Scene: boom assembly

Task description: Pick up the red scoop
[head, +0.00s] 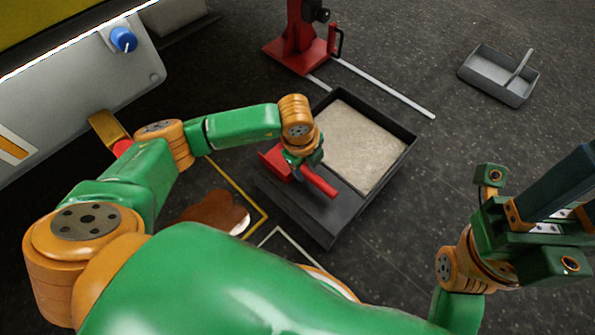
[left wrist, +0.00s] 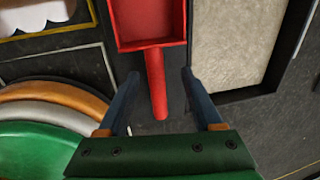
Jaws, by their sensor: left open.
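The red scoop (head: 318,182) lies on the bare dark front part of the black tray (head: 330,232), with its handle towards the right in the head view. In the left wrist view its square red pan (left wrist: 147,22) is at the top and its handle (left wrist: 157,85) runs down from it. My left gripper (head: 304,168) is above the scoop and hides part of it. In the left wrist view my left gripper (left wrist: 160,84) is open, one finger on each side of the handle, with visible gaps. My right gripper (head: 560,185) is at the right edge, partly cut off, away from the scoop.
Pale granular material (head: 362,140) fills the tray's far part. A red stand (head: 300,50) with metal rails is behind the tray. A brown patch (head: 212,210) lies left of the tray. A machine panel (head: 80,85) fills the upper left.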

